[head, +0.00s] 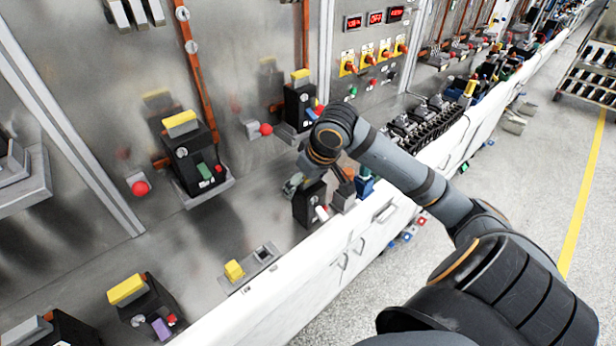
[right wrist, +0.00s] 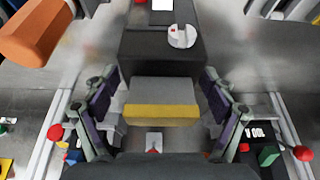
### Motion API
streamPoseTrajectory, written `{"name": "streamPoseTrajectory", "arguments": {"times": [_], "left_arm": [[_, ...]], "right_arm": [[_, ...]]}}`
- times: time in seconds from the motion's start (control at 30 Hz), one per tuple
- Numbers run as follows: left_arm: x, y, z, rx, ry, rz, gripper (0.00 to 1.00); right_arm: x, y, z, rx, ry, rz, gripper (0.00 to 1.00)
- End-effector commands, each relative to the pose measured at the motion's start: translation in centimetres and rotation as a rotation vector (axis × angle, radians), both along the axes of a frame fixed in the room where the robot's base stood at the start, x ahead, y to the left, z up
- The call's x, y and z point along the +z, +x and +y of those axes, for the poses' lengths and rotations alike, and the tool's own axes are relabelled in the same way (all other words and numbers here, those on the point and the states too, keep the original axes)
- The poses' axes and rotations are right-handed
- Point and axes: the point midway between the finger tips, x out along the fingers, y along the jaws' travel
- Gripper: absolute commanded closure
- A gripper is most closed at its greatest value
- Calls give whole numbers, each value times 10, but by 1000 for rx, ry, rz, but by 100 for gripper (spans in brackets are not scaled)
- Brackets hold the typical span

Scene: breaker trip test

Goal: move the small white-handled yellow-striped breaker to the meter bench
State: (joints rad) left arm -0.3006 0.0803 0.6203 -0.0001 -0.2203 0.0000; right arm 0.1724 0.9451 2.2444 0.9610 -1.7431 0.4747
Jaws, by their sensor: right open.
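A small black breaker (head: 308,208) with a white handle stands near the bench's front edge in the head view, partly hidden by my right gripper (head: 296,186). In the right wrist view, a black body with a pale grey block and a yellow stripe (right wrist: 160,114) lies between the spread fingers of my right gripper (right wrist: 162,112). The fingers sit one on each side with gaps, open. A white round knob (right wrist: 182,36) shows on the black body. A panel with red digital meters (head: 376,18) stands at the back; which surface is the meter bench is unclear. My left gripper is out of view.
Larger yellow-topped black breakers (head: 193,155) stand along the metal wall on the left. A yellow block on a small grey plate (head: 250,270) lies near the front edge. A row of black breakers (head: 428,118) stands further back.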

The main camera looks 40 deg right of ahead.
Motion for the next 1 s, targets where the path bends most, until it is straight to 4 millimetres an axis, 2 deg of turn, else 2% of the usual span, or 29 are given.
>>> {"name": "streamPoseTrajectory", "arguments": {"times": [0.23, 0.53, 0.7, 1.0], "left_arm": [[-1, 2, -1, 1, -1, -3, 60], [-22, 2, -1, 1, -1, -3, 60], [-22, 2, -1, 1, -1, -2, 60], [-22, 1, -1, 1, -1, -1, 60]], "right_arm": [[32, -13, -3, 0, -12, -3, 16], [79, -32, -4, -3, -8, -7, 16], [105, -42, -3, -1, -2, -4, 16], [113, -46, -3, 0, 0, 0, 16]]}}
